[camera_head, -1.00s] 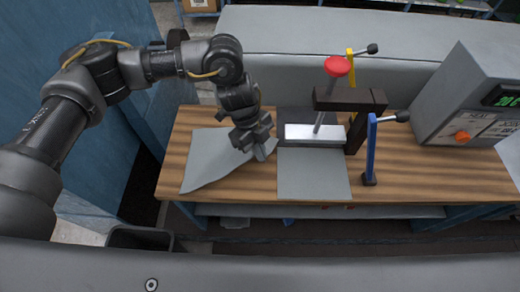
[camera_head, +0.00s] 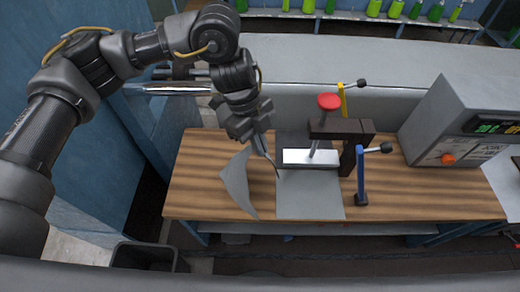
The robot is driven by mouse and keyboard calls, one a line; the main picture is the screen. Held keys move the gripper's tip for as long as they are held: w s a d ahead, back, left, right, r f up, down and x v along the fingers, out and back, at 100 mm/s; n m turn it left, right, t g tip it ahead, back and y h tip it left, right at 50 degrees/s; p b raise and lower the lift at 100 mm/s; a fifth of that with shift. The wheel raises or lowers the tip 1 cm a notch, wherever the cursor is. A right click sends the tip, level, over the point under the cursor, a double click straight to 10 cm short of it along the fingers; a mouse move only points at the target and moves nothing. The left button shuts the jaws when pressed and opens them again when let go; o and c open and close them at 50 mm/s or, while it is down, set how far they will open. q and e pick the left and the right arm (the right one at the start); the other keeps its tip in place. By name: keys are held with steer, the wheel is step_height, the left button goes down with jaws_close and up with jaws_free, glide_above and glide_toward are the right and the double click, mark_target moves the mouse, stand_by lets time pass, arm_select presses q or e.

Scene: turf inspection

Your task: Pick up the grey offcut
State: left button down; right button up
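The grey offcut (camera_head: 237,184) is a thin grey sheet at the left of the wooden bench. It is tilted and partly raised, its upper corner at my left gripper (camera_head: 264,152). That gripper points down and appears shut on the sheet's upper edge; the exact contact is hidden by the fingers. A second grey sheet (camera_head: 308,198) lies flat in front of a press with a red knob (camera_head: 328,101), just right of the offcut. My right gripper is not in view.
The dark press arm (camera_head: 340,129), a blue-handled post (camera_head: 361,178) and a yellow lever (camera_head: 342,98) stand close to the right. A grey control box (camera_head: 440,125) stands further right. The wooden bench (camera_head: 420,195) has bare room in front of it. A dark bin (camera_head: 145,256) stands below.

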arm_select(q)
step_height(320, 180, up, 9)
stand_by(0.3)
steer(key=shift+w, duration=0.1)
